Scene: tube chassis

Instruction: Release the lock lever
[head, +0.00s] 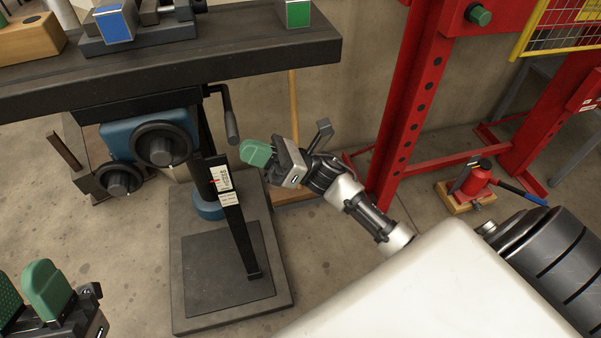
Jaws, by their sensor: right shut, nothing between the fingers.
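A black lever with a thick cylindrical grip (230,123) hangs below the right part of the dark machine table (200,68). I cannot tell for sure whether it is the lock lever. My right gripper (255,152) is shut and empty, its green fingertips just right of and below the grip's lower end in the picture. A small gap shows between them; depth is hard to judge. My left gripper (30,290) is at the bottom left corner, its green fingers apart and empty, far from the lever.
Black handwheels (162,145) sit left of the column. A labelled slanted black bar (238,228) stands over the grey base (190,285). A red press frame (408,100) and a red jack (477,180) are at right. Blue and green-faced blocks lie on the table.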

